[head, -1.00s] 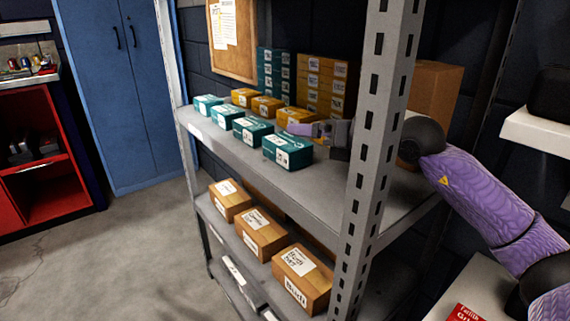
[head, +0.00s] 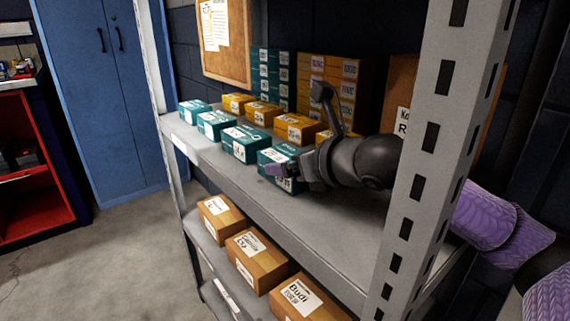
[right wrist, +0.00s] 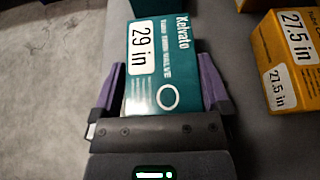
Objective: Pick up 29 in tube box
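A teal tube box (right wrist: 160,62) labelled 29 in lies between the fingers of my right gripper (right wrist: 160,88) in the right wrist view. The fingers are spread, one along each side of the box, with little gap. In the head view, the gripper (head: 280,170) is at the nearest teal box (head: 268,158) of the front row on the upper shelf. It partly covers that box, which rests on the shelf. My left gripper is not in view.
More teal boxes (head: 240,143) continue the row, with yellow boxes (head: 294,129) behind; one yellow 27.5 in box (right wrist: 290,62) is right of the gripper. A grey shelf post (head: 440,150) stands in front of my right arm. Brown boxes (head: 255,260) sit on the lower shelf.

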